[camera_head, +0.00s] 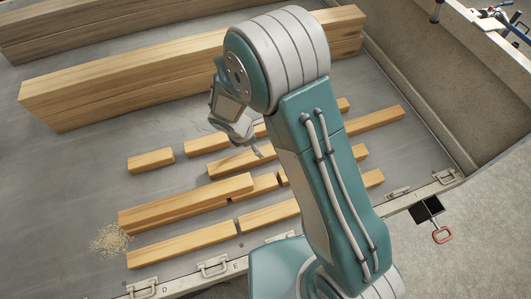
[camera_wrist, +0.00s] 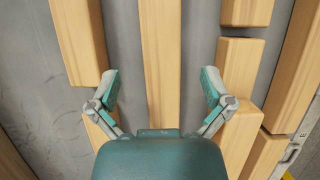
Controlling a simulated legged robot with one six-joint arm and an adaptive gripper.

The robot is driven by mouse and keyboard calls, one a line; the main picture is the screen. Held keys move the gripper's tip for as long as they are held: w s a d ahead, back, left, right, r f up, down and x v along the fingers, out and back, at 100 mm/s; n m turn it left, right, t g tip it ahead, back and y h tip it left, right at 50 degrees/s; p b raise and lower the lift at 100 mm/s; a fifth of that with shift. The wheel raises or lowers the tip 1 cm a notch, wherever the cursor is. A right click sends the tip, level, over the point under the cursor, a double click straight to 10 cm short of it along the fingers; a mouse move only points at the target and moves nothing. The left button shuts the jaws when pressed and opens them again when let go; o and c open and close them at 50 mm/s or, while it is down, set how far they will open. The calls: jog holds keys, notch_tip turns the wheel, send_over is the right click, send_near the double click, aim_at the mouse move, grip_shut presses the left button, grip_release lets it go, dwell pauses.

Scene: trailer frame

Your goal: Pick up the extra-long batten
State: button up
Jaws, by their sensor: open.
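Several pale wooden battens of different lengths lie in rows on the grey trailer bed. One batten (camera_wrist: 160,60) runs lengthwise between my fingers in the wrist view and passes out of the top. It appears to be the batten (camera_head: 228,163) under my gripper in the head view. It lines up with a piece showing right of my arm (camera_head: 375,119), but my arm hides the stretch between. My gripper (camera_wrist: 162,88) is open, one finger on each side of this batten, with nothing held. My gripper (camera_head: 252,143) is partly hidden behind my arm in the head view.
Shorter battens (camera_head: 151,160) lie close by with narrow gaps; one longer batten (camera_head: 187,201) lies nearer the front. Thick stacked beams (camera_head: 120,88) stand at the back. Sawdust (camera_head: 110,240) lies at left. A latched edge (camera_head: 215,266) borders the front.

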aim_at(265, 151)
jog(key=x, duration=0.5)
jog(key=shift+d, duration=0.35)
jog(key=shift+w+d+f, duration=0.1)
jog(key=shift+d+f, duration=0.05)
jog(key=shift+f, duration=0.35)
jog(key=c, duration=1.4)
